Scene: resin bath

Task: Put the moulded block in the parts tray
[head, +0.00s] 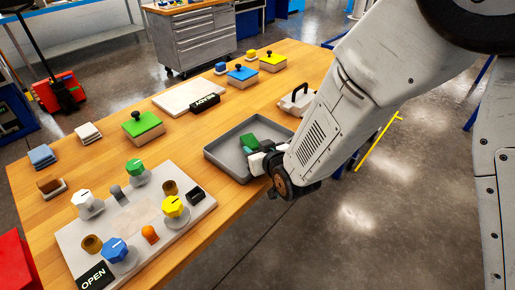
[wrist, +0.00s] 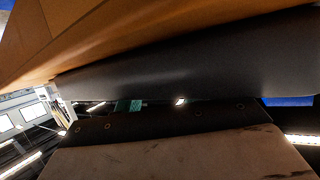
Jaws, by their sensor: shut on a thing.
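A green block (head: 249,140), which I take to be the moulded block, is at the tip of my gripper (head: 252,151). My gripper is shut on it and holds it over the inside of the grey parts tray (head: 222,161). I cannot tell whether the block touches the tray floor. In the wrist view a small green patch (wrist: 130,105) shows beyond a dark part of my gripper, and a dark grey band, likely the tray (wrist: 200,62), crosses above it. My arm hides the tray's right side.
A panel (head: 150,225) with coloured knobs fills the table's near left. A green-topped block with a black knob (head: 142,125) stands left of the tray. A white box with a handle (head: 297,101) stands behind it.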

